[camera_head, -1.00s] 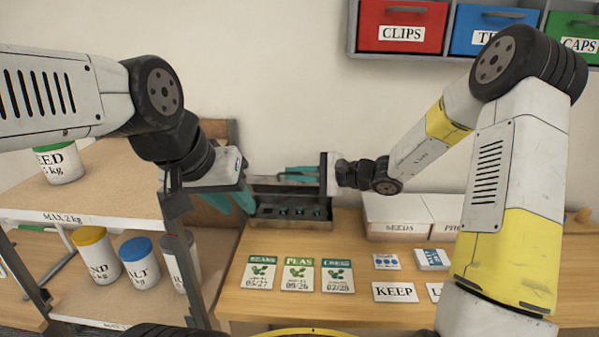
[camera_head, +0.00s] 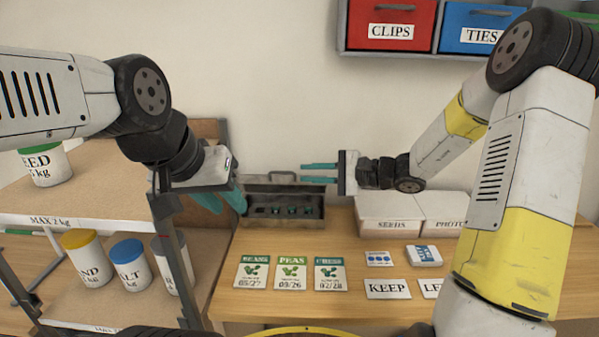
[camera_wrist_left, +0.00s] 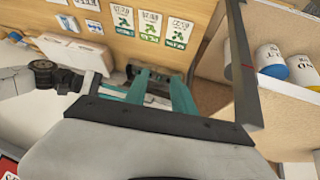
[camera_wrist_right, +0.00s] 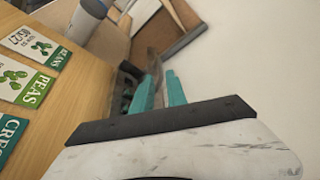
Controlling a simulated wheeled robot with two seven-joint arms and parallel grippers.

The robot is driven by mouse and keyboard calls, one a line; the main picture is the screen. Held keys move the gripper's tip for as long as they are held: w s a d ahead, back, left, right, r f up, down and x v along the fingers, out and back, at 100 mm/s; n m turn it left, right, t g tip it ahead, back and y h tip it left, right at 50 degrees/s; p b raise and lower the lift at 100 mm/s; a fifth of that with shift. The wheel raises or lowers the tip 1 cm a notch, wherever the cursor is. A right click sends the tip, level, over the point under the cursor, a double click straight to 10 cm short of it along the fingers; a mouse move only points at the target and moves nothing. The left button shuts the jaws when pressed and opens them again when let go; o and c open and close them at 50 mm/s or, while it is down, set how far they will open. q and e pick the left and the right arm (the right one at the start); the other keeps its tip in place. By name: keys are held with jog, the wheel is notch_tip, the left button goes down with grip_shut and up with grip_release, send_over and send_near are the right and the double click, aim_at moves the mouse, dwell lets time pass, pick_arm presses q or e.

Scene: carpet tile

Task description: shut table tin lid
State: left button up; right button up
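The table tin (camera_head: 283,222) is a grey metal box at the back of the table, against the wall. Its lid (camera_head: 268,184) stands raised at the back, and small dark and teal items show inside. My right gripper (camera_head: 302,173) is open, its two teal fingers pointing left at the lid's upper right part; I cannot tell if they touch it. My left gripper (camera_head: 225,203) is left of the tin. The left wrist view shows its teal fingers (camera_wrist_left: 160,92) apart and empty.
Seed packets (camera_head: 292,273) and label cards (camera_head: 387,289) lie in front of the tin. White boxes (camera_head: 390,215) stand right of it. A shelf unit (camera_head: 80,205) with tubs is at the left. Coloured bins (camera_head: 390,24) hang on the wall above.

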jog(key=shift+s+d, duration=0.15)
jog(key=shift+d, duration=0.25)
